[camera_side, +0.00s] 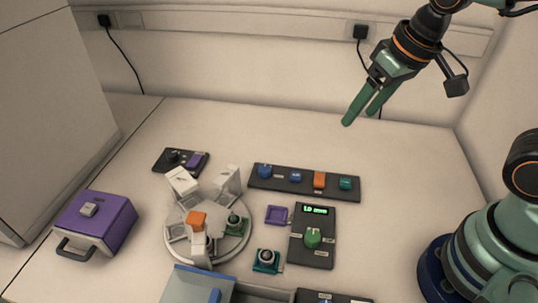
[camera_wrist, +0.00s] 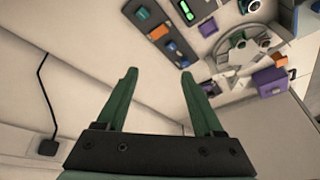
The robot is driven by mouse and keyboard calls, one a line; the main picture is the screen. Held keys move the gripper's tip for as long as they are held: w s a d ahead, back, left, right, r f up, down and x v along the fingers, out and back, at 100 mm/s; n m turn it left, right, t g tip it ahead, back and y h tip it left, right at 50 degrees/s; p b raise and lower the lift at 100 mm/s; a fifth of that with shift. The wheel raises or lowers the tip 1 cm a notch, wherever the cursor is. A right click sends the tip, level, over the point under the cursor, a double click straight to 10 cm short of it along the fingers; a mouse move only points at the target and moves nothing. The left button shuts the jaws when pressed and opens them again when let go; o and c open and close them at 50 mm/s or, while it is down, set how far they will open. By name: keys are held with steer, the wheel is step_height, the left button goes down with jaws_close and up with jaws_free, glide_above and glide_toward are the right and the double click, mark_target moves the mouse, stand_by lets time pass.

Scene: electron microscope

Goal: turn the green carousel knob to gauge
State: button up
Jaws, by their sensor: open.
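The green knob (camera_side: 312,238) stands on a dark panel (camera_side: 311,259) with a lit green display (camera_side: 315,210) and small labels around it, too small to read. My gripper (camera_side: 357,116) is high at the back right in the side view, well above and away from the knob. In the wrist view its two green fingers (camera_wrist: 158,76) are spread apart with nothing between them.
A dark strip with several coloured knobs (camera_side: 333,193) lies behind the panel. A round white carousel (camera_side: 175,243) with upright parts stands to the left, beside a purple box (camera_side: 98,222). A blue-grey tray (camera_side: 182,290) is at the front. The table's back right is clear.

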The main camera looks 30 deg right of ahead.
mark_target(313, 236)
steer(key=s+a+f+g, duration=0.45)
steer(key=a+f, duration=0.35)
steer(key=a, duration=0.5)
steer(key=shift+h, duration=0.4)
steer(key=f, duration=1.2)
steer(key=shift+s+f, duration=0.2)
steer(key=shift+s, duration=0.05)
jaws_close()
